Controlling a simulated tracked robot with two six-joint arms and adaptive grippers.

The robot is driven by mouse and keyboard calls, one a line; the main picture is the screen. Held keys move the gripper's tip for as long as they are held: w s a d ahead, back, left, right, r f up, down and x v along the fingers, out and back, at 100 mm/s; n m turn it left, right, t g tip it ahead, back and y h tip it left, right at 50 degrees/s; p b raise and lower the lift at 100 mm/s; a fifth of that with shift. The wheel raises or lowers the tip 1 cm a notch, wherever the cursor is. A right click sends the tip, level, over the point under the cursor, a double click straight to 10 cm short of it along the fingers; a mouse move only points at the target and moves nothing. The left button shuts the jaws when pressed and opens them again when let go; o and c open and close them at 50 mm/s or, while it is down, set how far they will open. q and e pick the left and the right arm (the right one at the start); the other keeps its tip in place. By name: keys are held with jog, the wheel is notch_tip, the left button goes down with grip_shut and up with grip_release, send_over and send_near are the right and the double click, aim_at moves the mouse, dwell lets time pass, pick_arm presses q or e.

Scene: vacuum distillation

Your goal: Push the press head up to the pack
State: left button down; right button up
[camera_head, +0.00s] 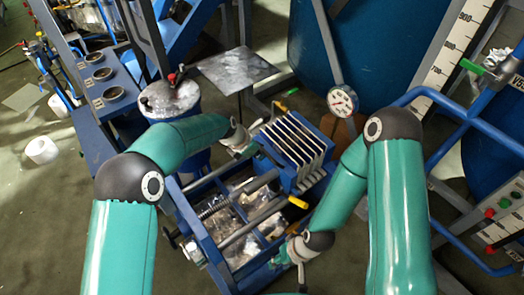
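The filter press has a blue frame (188,216) in the middle of the view. The pack of pale upright plates (296,138) stands at its far right end. A blue block (270,151), apparently the press head, sits at the near left side of the pack; any gap between them is hard to make out. A threaded screw (213,207) and metal rods run lengthwise along the frame. My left gripper (241,142) is beside the blue block, on its upper left. My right gripper (291,252) is low beside the frame's near right side. Their fingers are too small to read.
A blue drum (171,99) with a pale top and a flat grey plate (238,70) stand behind the press. A round gauge (342,101) is right of the pack. A blue pipe rail (465,118) and a scaled board bound the right. Yellow handles (298,202) stick out beside the pack.

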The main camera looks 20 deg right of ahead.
pick_arm(q)
notch_tip(320, 180, up, 8)
jog(key=p, duration=0.3)
jog(key=shift+s+a, duration=0.15)
jog(key=shift+a, duration=0.2)
jog(key=shift+f, duration=0.2)
